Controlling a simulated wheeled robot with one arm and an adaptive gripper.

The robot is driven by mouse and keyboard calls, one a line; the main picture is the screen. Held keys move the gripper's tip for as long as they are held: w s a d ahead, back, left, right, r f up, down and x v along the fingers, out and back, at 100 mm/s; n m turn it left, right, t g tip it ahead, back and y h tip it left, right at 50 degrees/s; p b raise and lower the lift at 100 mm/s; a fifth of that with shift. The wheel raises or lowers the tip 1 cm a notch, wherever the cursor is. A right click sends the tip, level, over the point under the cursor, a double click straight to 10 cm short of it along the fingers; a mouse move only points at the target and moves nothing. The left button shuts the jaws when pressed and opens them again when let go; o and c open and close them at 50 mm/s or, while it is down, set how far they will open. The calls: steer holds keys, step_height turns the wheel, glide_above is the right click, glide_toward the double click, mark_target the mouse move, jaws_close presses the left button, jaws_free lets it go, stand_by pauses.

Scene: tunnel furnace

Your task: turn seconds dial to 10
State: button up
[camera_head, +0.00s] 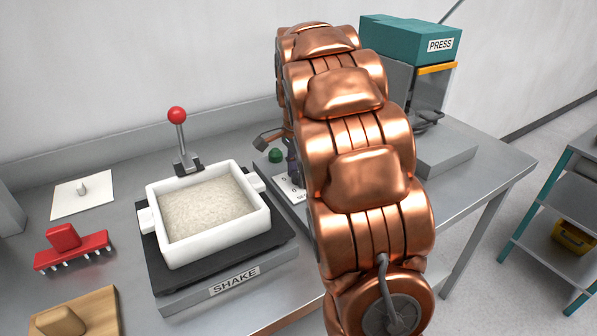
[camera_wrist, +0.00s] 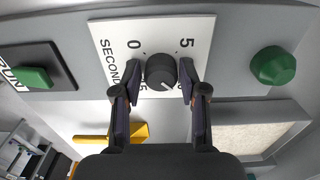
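The seconds dial (camera_wrist: 160,72) is a dark round knob on a white label plate (camera_wrist: 108,52) in the wrist view. The plate shows 0 at upper left and 5 at upper right; the lower figures are mostly hidden by my fingers. A light mark on the dial points to the lower right of the picture. My gripper (camera_wrist: 160,76) has one fingertip on each side of the dial, very close, with a slight gap seeming to show.
A green button (camera_wrist: 273,65) is right of the dial and a green RUN switch (camera_wrist: 33,78) left of it. In the head view, a SHAKE unit (camera_head: 233,283) carries a white tray (camera_head: 262,212), and a red-knobbed lever (camera_head: 177,116) stands behind. A PRESS machine (camera_head: 410,42) is at back right.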

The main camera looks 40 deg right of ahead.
mark_target(297, 174)
steer(key=shift+o, duration=1.2)
step_height(297, 174, up, 12)
stand_by(0.4)
steer(key=s+a+n+p, duration=0.6)
steer(key=s+a+n, duration=0.3)
steer(key=s+a, duration=0.4)
steer(key=s+a+f+n+p, duration=0.1)
steer(key=s+a+n, duration=0.1)
steer(key=s, duration=0.3)
steer(key=s+a+f+n+g+p, duration=0.1)
steer(key=s+a+n+p, duration=0.1)
steer(key=s, duration=0.4)
steer(key=s+a+f+n+p, duration=0.2)
steer(key=s+a+n, duration=0.1)
steer(key=s+n, duration=0.3)
steer(key=shift+s+a+g, duration=0.2)
steer(key=shift+a+g, duration=0.05)
steer(key=shift+g, duration=0.15)
